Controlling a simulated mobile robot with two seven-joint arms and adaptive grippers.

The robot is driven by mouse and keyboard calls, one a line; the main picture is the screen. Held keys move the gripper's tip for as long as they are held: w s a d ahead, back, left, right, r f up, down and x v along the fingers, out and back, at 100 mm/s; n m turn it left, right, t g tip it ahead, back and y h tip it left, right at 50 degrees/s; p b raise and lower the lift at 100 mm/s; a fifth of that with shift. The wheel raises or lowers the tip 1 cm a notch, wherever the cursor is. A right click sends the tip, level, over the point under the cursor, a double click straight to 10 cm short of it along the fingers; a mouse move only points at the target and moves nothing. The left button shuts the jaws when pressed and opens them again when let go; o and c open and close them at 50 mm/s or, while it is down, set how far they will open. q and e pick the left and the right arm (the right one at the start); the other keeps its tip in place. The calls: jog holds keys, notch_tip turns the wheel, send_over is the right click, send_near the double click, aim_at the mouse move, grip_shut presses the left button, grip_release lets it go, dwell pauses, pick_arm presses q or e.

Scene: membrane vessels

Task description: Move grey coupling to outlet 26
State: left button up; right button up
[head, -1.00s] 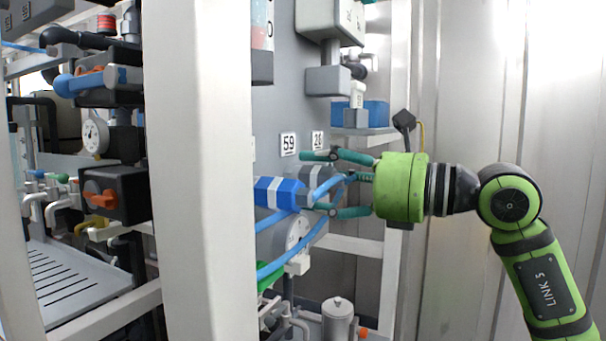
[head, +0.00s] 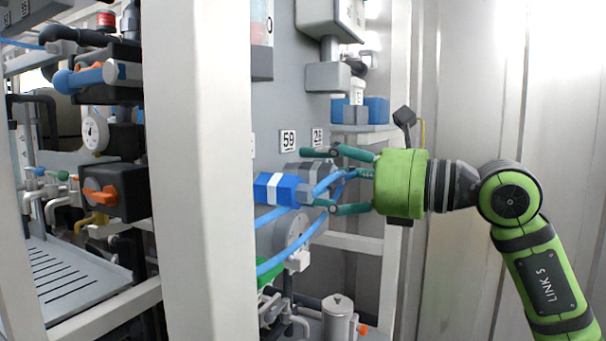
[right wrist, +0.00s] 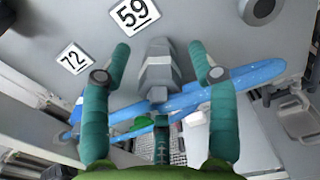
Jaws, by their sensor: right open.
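The grey coupling (head: 313,171) is on the grey panel below the number plates, partly hidden by the blue coupling (head: 276,188) and a finger in the head view. In the right wrist view the grey coupling (right wrist: 158,69) stands between the two fingers, with space on both sides. My right gripper (head: 318,178) is open with its green fingers pointing at the panel; its fingers also show in the right wrist view (right wrist: 158,52). The plate at right (head: 318,137) seems to read 26, partly hidden; its outlet is not clearly visible. My left gripper is not in view.
Plate 59 (head: 288,140) is beside it, and plate 72 (right wrist: 72,58) shows in the right wrist view. Blue hoses (head: 290,252) cross below the fingers. A white post (head: 200,170) stands at left.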

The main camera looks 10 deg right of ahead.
aim_at(344, 178)
jog(key=shift+c, duration=0.4)
grip_shut()
jog(key=shift+d+f, duration=0.1)
jog(key=shift+b+v, duration=0.55)
jog(key=shift+v, duration=0.8)
jog(key=shift+s+d, duration=0.1)
jog(key=shift+d, duration=0.05)
jog(key=shift+b+v, duration=0.55)
jog(key=shift+v, duration=0.9)
